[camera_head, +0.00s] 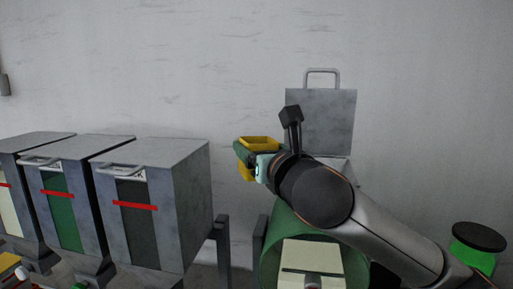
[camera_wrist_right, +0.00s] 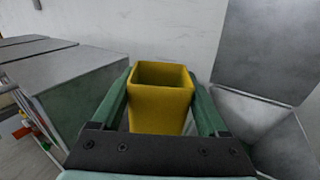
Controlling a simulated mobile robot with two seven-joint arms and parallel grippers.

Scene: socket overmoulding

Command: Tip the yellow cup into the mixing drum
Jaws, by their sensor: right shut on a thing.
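The yellow cup (camera_head: 258,143) is held in my right gripper (camera_head: 248,158), above and at the left side of the green mixing drum (camera_head: 279,222). In the right wrist view the yellow cup (camera_wrist_right: 160,106) sits between the two green fingers of my right gripper (camera_wrist_right: 160,98), which is shut on it. The cup looks upright, with its open rim up; what it holds cannot be seen. The drum has a grey hopper with a raised grey lid (camera_head: 328,118) behind my right wrist; my arm hides part of it. My left gripper is not in view.
Several grey bins (camera_head: 178,220) with red-marked windows stand at the left. The open grey hopper (camera_wrist_right: 262,128) lies right of the cup in the wrist view. A green container with a black lid (camera_head: 478,238) is at the lower right. A pale wall is behind.

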